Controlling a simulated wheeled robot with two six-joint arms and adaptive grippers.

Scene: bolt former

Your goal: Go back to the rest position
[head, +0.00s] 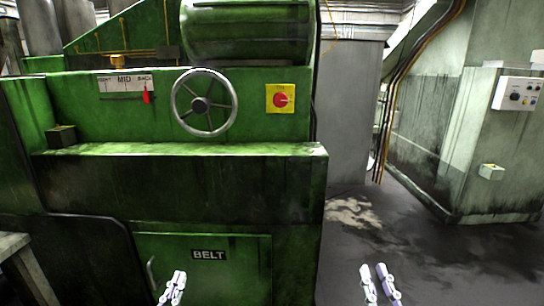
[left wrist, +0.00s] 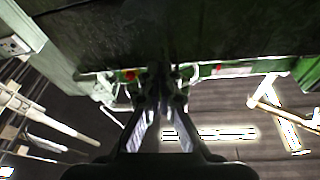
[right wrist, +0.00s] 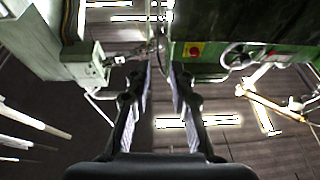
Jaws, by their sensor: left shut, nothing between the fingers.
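My left gripper (head: 173,287) is low in the head view, in front of the green machine's lower door marked BELT. Its fingers are together and empty; in the left wrist view the fingertips (left wrist: 161,82) meet. My right gripper (head: 381,284) is low and right of the machine, over the dark floor. Its two fingers are apart with nothing between them, and the gap also shows in the right wrist view (right wrist: 162,75). Neither gripper visibly touches anything in the head view.
The green machine (head: 180,190) fills the left and middle, with a handwheel (head: 204,103), a red knob on a yellow plate (head: 280,98) and a red pointer (head: 146,95). A grey-green cabinet (head: 440,130) with a control box (head: 518,94) stands right. Floor (head: 430,255) between is open.

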